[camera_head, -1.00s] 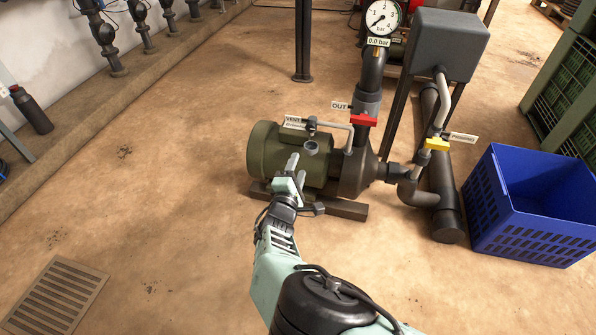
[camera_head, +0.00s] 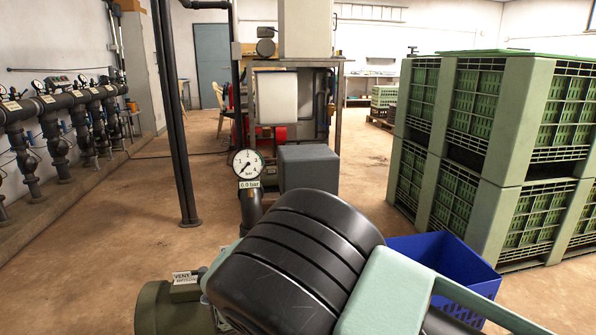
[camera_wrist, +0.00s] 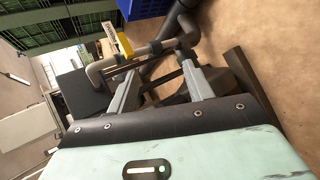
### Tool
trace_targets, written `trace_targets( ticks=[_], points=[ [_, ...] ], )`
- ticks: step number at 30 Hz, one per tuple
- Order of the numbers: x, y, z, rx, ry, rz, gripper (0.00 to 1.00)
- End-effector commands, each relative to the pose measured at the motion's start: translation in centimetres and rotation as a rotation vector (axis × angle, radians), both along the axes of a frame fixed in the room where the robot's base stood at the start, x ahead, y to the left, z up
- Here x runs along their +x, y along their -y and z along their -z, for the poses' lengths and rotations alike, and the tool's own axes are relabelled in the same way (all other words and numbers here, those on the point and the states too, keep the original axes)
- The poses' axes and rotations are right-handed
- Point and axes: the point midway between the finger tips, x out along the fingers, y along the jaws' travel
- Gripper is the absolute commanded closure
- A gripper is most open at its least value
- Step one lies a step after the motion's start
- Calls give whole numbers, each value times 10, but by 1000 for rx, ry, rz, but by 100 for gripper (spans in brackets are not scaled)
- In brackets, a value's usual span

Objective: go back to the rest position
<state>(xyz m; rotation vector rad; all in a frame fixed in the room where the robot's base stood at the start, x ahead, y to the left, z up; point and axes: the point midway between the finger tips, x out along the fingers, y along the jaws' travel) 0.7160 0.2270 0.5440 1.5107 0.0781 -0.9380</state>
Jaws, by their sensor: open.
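My gripper (camera_wrist: 158,82) shows in the wrist view with its two grey fingers apart. Nothing is held between them; the pump's pipework shows beyond the fingers. In the head view my folded arm fills the lower middle and hides the gripper. The green pump motor (camera_head: 170,308) with its VENT label stands at the bottom left of that view, partly behind my arm. The pressure gauge (camera_head: 248,164) reads 0.0 bar on its label. The yellow valve handle (camera_wrist: 125,45) and its white tag show in the wrist view.
A blue crate (camera_head: 450,255) stands right of my arm, partly hidden by it. Stacked green crates (camera_head: 480,130) fill the right side. A dark post (camera_head: 175,120) stands left of the gauge. A pipe manifold (camera_head: 60,105) runs along the left wall. The floor at left is clear.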

Motion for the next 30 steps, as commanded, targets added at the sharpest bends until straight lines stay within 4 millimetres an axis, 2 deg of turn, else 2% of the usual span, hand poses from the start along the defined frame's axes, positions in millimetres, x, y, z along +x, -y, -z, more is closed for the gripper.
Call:
trace_targets(
  ticks=[1,6,11,18,21,24,30],
  points=[
    [-9,16,-12,50,-61,63,49],
    [-55,53,-45,211,-261,220,49],
    [-108,76,-86,363,-419,310,49],
    [-194,106,-150,566,-584,371,49],
    [-229,119,-170,630,-624,378,49],
    [-258,131,-183,676,-644,381,49],
    [-302,152,-195,734,-654,388,49]
  ],
)
